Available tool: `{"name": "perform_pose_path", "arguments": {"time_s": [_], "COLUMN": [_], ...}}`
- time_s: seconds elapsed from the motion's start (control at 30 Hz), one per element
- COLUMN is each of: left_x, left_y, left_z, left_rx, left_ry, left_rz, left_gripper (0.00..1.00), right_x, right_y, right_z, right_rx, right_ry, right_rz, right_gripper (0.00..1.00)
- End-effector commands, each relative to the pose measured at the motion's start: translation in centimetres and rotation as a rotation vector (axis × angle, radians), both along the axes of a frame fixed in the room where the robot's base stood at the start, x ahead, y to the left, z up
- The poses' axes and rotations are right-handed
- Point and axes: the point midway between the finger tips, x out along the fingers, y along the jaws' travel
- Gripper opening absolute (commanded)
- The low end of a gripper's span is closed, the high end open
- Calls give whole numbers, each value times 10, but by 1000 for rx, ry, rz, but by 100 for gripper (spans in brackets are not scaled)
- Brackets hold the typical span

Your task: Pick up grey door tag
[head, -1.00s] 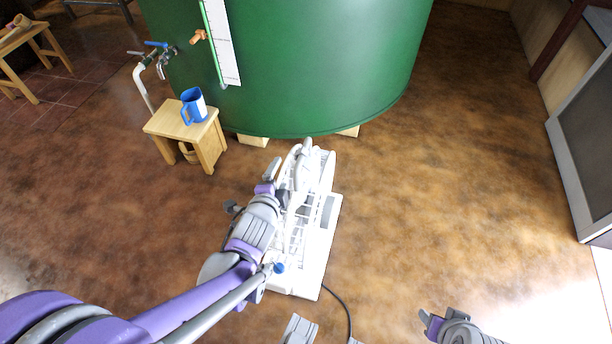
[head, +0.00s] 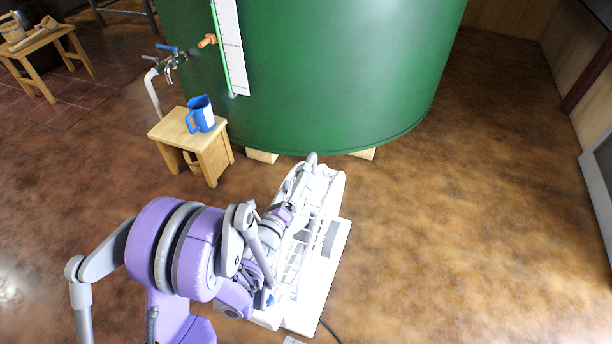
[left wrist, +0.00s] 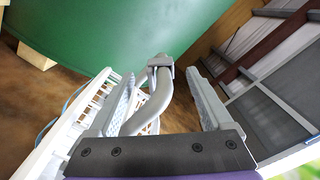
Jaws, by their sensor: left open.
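I cannot make out a grey door tag with certainty in either view. My left gripper (head: 291,207) is over a white rack-like unit (head: 318,268) on the floor, and its fingertips are hard to separate from the unit. In the left wrist view its two fingers (left wrist: 160,92) are apart. A bent grey tube (left wrist: 157,100) with a block-like grey end shows between the fingers. I cannot tell whether it touches them. The white unit also shows to the left of the fingers (left wrist: 65,132). My right gripper is not in view.
A large green tank (head: 310,75) stands on wooden blocks behind the white unit. A small wooden stool (head: 205,143) holds a blue mug (head: 200,114). Taps (head: 172,62) are beside the tank. A dark cable runs along the floor. The brown floor (head: 480,210) at the right is clear.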

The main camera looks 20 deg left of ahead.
Motion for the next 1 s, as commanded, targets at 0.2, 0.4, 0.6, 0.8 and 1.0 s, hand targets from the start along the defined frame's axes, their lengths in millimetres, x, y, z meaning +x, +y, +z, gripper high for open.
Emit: {"name": "perform_pose_path", "arguments": {"time_s": [0.2,0.4,0.6,0.8,1.0], "left_x": [33,49,49,49,49], "left_y": [-2,-1,-1,-1,-1], "left_z": [-3,-2,-2,-2,-2], "left_rx": [-1,-2,-2,-2,-2], "left_ry": [1,1,1,1,1], "left_rz": [0,1,1,1,1], "left_gripper": [84,84,84,50,14], "right_x": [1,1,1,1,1], "right_y": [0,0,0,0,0], "right_z": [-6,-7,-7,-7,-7], "right_rx": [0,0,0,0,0], "right_ry": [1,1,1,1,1], "right_rz": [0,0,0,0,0], "right_gripper": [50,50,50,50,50]}}
